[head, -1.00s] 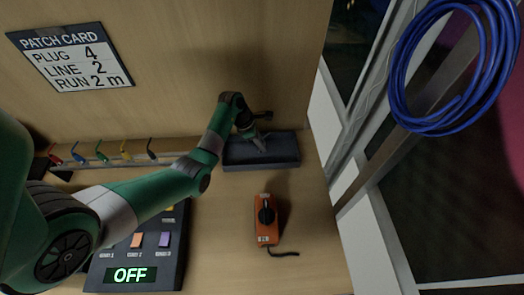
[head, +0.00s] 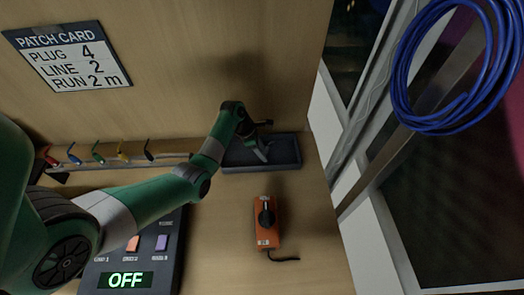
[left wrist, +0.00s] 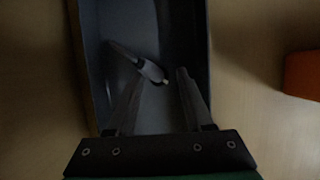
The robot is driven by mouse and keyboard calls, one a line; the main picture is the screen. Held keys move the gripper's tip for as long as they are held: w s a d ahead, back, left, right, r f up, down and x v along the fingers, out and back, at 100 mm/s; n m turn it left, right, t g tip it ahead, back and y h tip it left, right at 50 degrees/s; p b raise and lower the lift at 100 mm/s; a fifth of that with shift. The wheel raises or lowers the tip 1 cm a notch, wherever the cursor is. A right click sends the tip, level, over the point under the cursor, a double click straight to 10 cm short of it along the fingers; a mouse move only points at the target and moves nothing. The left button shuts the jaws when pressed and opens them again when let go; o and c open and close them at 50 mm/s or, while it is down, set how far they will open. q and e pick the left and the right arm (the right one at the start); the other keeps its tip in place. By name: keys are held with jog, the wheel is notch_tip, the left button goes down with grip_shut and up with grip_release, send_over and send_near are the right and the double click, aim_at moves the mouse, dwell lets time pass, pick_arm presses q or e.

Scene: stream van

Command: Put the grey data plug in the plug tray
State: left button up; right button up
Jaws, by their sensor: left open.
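The plug tray (head: 290,155) is a dark grey open box against the back wall; it also shows in the left wrist view (left wrist: 194,30). The grey data plug (left wrist: 128,55) lies at a slant over the tray floor, with a lighter collar and tip. My left gripper (left wrist: 160,75) is open over the tray, its fingers on either side of the plug's tip end. I cannot tell whether a finger touches the plug. In the head view the left gripper (head: 262,151) points down into the tray; the plug is hard to make out there. My right gripper is not in view.
An orange box with a black knob (head: 266,222) stands in front of the tray. A panel with an OFF display (head: 126,281) is front left. Several coloured plugs (head: 98,152) line the back rail. A blue cable coil (head: 400,70) hangs at right.

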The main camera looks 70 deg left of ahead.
pick_arm(q)
jog(key=p+v, duration=0.4)
jog(key=v, duration=0.8)
jog(key=shift+r+p, duration=0.25)
jog(key=shift+p, duration=0.1)
jog(key=shift+w, duration=0.1)
